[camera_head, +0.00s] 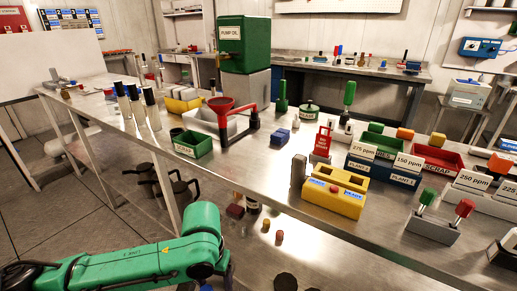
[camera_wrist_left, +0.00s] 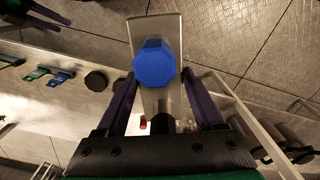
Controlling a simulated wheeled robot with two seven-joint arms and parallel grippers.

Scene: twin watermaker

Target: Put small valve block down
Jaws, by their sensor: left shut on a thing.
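The small valve block (camera_wrist_left: 171,30) is a grey metal block with a blue faceted knob (camera_wrist_left: 154,64) on it. In the left wrist view it sits between the two dark fingers of my left gripper (camera_wrist_left: 158,85), which is shut on it. Part of the block is hidden by the knob and the gripper. In the head view my green left arm reaches in at the bottom left, beside the table's front edge; its gripper is largely cut off or hidden there.
A lower shelf (camera_head: 310,250) carries small parts. Bare tabletop lies between the green bin and the yellow holder.

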